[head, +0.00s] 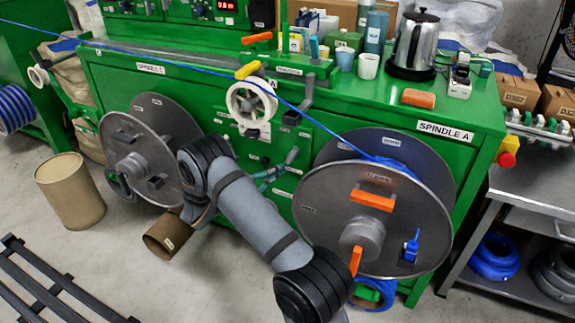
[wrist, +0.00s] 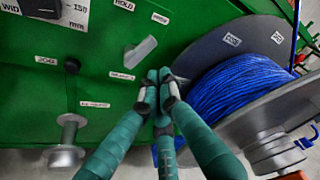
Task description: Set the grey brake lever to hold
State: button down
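A light grey lever (wrist: 140,52) sticks out of the green machine front in the wrist view, tilted up to the right. I take it as the brake lever; it also shows in the head view (head: 292,155). A small white label reading HOLD (wrist: 123,5) is above it, and another label (wrist: 122,76) is below it. My gripper (wrist: 160,84) has teal fingers with their tips drawn together just below and right of the lever. I see nothing between the tips, and they look apart from the lever. In the head view my gripper (head: 268,176) is partly hidden by my arm.
A large reel with blue cable (wrist: 240,88) stands close on the right. A grey spool post (wrist: 68,140) and a black knob (wrist: 72,66) are at the left. A white handwheel (head: 252,103) is above. A second reel (head: 150,150) is left of my arm.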

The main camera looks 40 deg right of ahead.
aim_at(294, 153)
jog(key=x, duration=0.9)
jog(key=shift+b, duration=0.4)
